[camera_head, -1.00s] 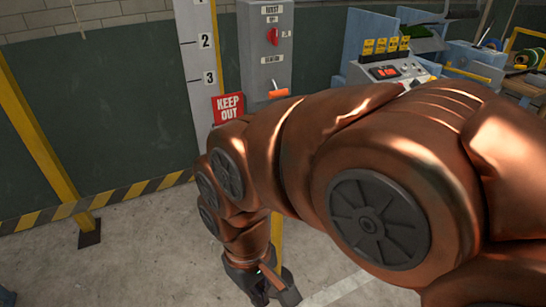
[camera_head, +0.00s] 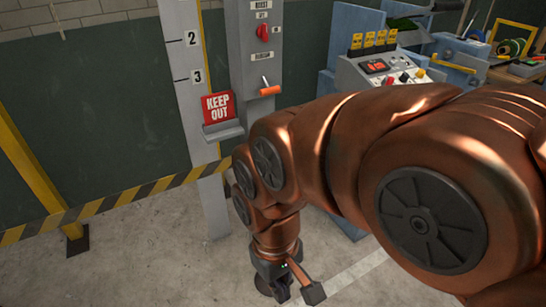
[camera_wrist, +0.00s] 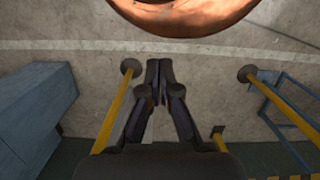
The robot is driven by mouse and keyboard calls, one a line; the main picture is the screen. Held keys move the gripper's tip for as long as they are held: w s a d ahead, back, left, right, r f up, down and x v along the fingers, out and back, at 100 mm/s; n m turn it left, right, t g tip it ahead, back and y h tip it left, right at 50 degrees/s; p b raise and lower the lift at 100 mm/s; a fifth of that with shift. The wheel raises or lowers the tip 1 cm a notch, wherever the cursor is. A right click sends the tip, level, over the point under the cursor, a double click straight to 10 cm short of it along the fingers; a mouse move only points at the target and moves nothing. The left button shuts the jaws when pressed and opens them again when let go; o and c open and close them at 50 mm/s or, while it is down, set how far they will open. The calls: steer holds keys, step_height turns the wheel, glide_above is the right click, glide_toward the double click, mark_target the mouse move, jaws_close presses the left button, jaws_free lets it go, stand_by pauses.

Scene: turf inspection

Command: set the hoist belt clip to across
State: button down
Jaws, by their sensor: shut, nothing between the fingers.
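A tall grey control post (camera_head: 240,75) stands at the top middle of the head view. Its top label seems to read HOIST; the smaller labels are too blurred to read. A red knob (camera_head: 262,33) sits near its top, its grip roughly upright. Lower down, an orange-handled lever (camera_head: 270,90) sticks out, its handle lying roughly sideways. I cannot tell which of these is the belt clip. My gripper (camera_head: 291,297) hangs low near the floor, well below and apart from the post. In the wrist view my gripper (camera_wrist: 158,72) is shut and empty, above bare floor.
A red KEEP OUT sign (camera_head: 218,107) stands on a ledge left of the post. A switch console (camera_head: 385,70) is at right. Open concrete floor (camera_head: 130,260) lies at left.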

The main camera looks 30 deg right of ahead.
steer(key=w+a+f+y+b, duration=0.3)
steer(key=w+a+y+b, duration=0.15)
steer(key=w, duration=0.25)
steer(key=w+d+m+t+y+b, duration=0.35)
steer(key=w+y+b, duration=0.5)
steer(key=w, duration=0.95)
steer(key=w+d+f+m+t+b, duration=0.1)
steer(key=d+m+t+b, duration=0.1)
steer(key=d, duration=0.8)
steer(key=w+d+f+m+t+h+b, duration=0.1)
steer(key=d+t+b, duration=0.3)
steer(key=d, duration=0.7)
steer(key=w+d+f+m+t+b, duration=0.2)
steer(key=d+t, duration=0.4)
steer(key=d, duration=0.5)
steer(key=shift+w+f+m+b, duration=0.15)
steer(key=shift+w+m+b, duration=0.6)
steer(key=shift+b, duration=0.2)
steer(key=x, duration=1)
steer(key=shift+b, duration=0.4)
steer(key=shift+w+a+f, duration=0.1)
